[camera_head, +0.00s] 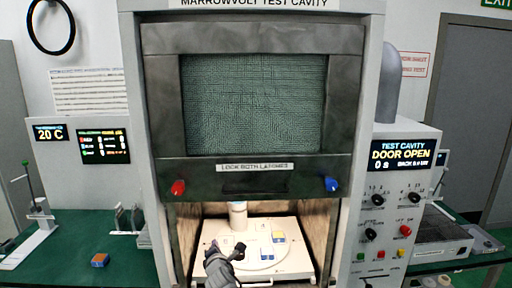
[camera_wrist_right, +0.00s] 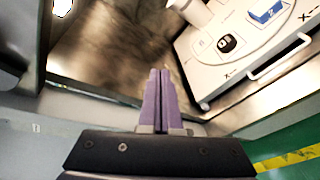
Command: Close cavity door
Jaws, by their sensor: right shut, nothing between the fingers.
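The cavity door (camera_head: 254,92), a dark frame with a green mesh window, is raised above the cavity opening. A strip below the window reads "LOCK BOTH LATCHES". A red latch knob (camera_head: 178,187) is at its lower left and a blue latch knob (camera_head: 331,184) at its lower right. The display (camera_head: 402,154) reads "DOOR OPEN". My right gripper (camera_head: 222,258) is low in front of the opening, below the door's lower edge, and overlaps the tray in the picture. In the right wrist view its purple fingers (camera_wrist_right: 160,98) are together and empty. My left gripper is not in view.
A white tray (camera_head: 292,263) with a round plate, small blocks and a pale cylinder (camera_head: 238,214) sits in the lit cavity. Its front handle (camera_wrist_right: 280,58) shows in the right wrist view. Green benches (camera_head: 75,255) stand at both sides. A control panel is right of the opening.

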